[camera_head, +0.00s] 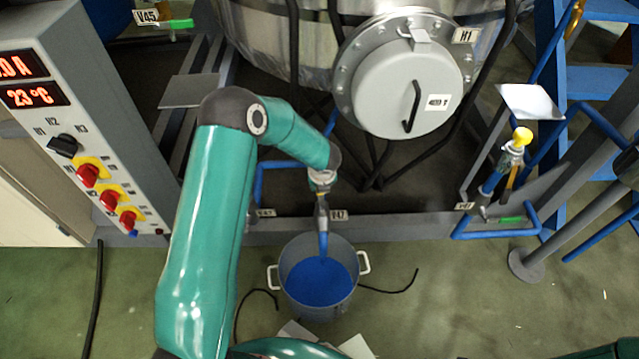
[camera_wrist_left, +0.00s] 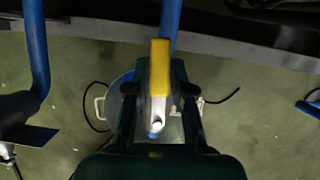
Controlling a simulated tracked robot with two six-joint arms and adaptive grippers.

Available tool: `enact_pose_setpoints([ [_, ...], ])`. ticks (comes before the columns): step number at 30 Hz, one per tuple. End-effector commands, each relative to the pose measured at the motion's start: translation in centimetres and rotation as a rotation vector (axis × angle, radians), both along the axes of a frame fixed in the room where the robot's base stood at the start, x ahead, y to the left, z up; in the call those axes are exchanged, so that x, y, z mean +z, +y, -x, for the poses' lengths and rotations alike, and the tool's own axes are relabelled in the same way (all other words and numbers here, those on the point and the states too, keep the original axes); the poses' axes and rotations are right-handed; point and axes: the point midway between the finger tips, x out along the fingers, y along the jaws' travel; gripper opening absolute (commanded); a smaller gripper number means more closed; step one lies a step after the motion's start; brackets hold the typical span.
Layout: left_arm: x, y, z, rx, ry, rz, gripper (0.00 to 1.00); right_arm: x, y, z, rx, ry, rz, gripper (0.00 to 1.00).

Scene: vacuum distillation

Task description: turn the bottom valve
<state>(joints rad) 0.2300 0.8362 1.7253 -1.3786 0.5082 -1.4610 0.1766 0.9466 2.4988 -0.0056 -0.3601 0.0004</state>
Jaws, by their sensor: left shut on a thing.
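The bottom valve shows in the left wrist view as a yellow handle (camera_wrist_left: 160,66) on a pale metal body (camera_wrist_left: 156,118), with a blue pipe behind it. My left gripper (camera_wrist_left: 159,92) has its two dark fingers on either side of the valve and is shut on the handle. In the head view my teal left arm reaches down to the valve's place above the bucket, and its wrist hides the handle. A blue spout (camera_head: 323,243) hangs below, beside the V47 label (camera_head: 338,215). My right gripper is not in view.
A grey bucket (camera_head: 272,262) with blue contents stands under the spout. A steel vessel with a round hatch (camera_head: 385,85) is behind. A control panel (camera_head: 110,120) stands at left. Another valve with a yellow knob (camera_head: 522,137) is at right. Cables lie on the open green floor.

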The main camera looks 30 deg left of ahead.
Motion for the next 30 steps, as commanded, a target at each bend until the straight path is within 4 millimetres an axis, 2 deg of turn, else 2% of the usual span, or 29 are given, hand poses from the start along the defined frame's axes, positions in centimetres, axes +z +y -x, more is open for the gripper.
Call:
enact_pose_setpoints([
  [7,0.3,0.4,-0.4,0.001,-0.011,-0.008,0.00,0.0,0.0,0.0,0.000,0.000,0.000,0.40],
  [8,0.3,0.4,-0.4,0.001,-0.011,-0.007,0.24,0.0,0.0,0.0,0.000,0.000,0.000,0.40],
  [12,0.3,0.3,-0.3,0.002,-0.008,-0.006,0.47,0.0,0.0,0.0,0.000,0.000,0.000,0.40],
  [23,0.4,0.0,-0.1,0.001,-0.004,-0.003,0.48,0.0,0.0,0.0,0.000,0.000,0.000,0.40],
  [26,1.1,-0.2,0.0,0.001,-0.005,-0.003,0.48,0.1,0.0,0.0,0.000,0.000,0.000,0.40],
  [30,3.1,-0.7,0.6,0.000,-0.008,-0.003,0.48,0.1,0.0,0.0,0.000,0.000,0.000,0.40],
])
